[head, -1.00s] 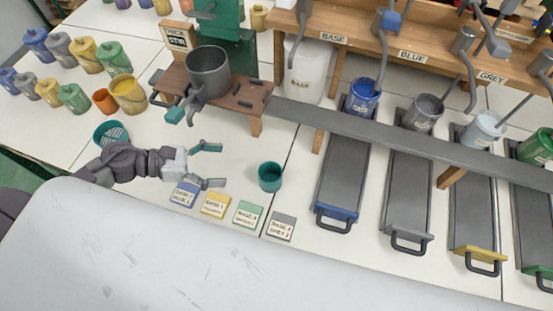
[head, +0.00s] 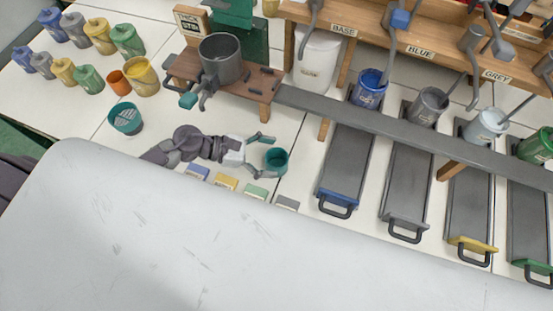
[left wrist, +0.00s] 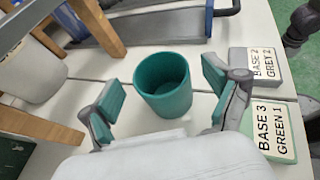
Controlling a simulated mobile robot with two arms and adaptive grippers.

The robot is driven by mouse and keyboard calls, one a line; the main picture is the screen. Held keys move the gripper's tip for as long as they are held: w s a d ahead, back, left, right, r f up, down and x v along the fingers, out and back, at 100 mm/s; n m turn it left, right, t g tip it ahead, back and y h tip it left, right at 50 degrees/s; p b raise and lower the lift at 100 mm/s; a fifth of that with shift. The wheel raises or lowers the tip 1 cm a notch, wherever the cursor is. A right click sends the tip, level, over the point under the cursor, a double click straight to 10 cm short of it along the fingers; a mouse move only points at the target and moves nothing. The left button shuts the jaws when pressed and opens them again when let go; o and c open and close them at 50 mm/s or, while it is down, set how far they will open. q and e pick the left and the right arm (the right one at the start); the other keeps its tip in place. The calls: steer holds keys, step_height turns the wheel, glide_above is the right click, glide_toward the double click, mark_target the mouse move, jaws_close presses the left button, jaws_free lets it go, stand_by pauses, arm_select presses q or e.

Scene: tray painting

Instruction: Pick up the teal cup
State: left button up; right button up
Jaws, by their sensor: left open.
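The teal cup (head: 276,159) stands upright on the white table, in front of the mixing stand. It also shows in the left wrist view (left wrist: 164,84), empty inside. My left gripper (head: 263,155) is open, and its two teal-padded fingers reach to either side of the near part of the cup. In the left wrist view the fingers (left wrist: 160,105) are spread wider than the cup, with gaps on both sides. My right gripper is not in view.
Recipe cards, among them a green one (head: 256,192), lie just in front of the gripper. A wooden stand (head: 240,98) holds a grey pot behind it. Grey slide trays (head: 345,165) lie to the right. A second teal container (head: 125,118) stands at left.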

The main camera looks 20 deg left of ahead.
arm_select(q)
steer(key=shift+x, duration=1.05)
steer(key=c, duration=1.2)
steer(key=shift+r, duration=0.1)
steer(key=shift+c, duration=0.2)
